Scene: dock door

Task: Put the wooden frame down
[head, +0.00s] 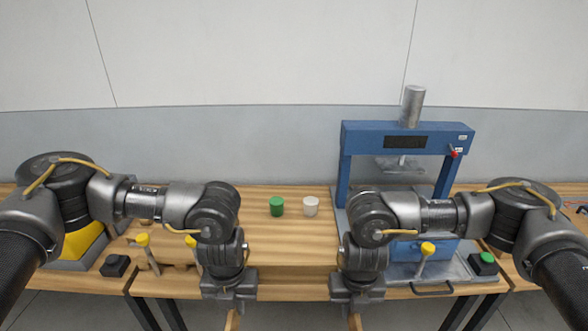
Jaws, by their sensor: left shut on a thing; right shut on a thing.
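Two narrow strips of the wooden frame show at the bottom edge of the head view, a left piece (232,321) and a right piece (355,322). The rest of the frame is out of view or hidden. My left gripper (236,304) points down and is shut on the left piece. My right gripper (353,305) points down and is shut on the right piece. Both grippers are in front of the wooden workbench (275,249), around its front edge. Whether the frame touches anything cannot be seen.
A blue press (408,135) stands at the right of the bench. A green cup (277,206) and a white cup (311,206) stand at its middle. Yellow-topped handles (143,241) and a green button box (484,263) are near the front. The bench middle is mostly clear.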

